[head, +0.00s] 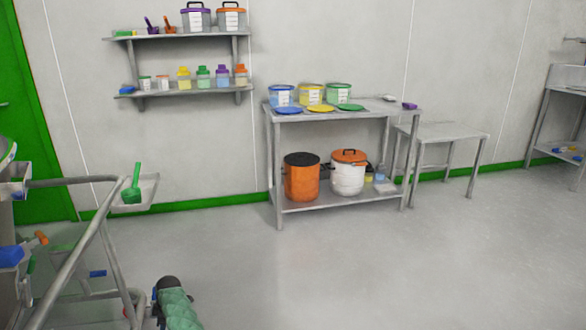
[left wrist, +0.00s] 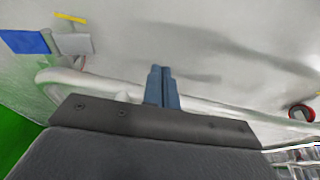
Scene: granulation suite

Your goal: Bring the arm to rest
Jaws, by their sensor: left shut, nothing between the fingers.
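My left gripper (left wrist: 161,88) shows in the left wrist view, with its two blue-grey fingers shut together and nothing between them. A pale metal rail (left wrist: 215,108) runs across the view behind the fingers; I cannot tell how far it is from them. I cannot make out the left gripper in the head view. My right gripper is in neither view.
A tubular metal frame (head: 80,254) stands at the left, with a green scoop (head: 132,188) in a small tray beside it. A steel table (head: 381,110) with tubs and lids stands at the back wall. The floor (head: 390,265) at centre and right is clear.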

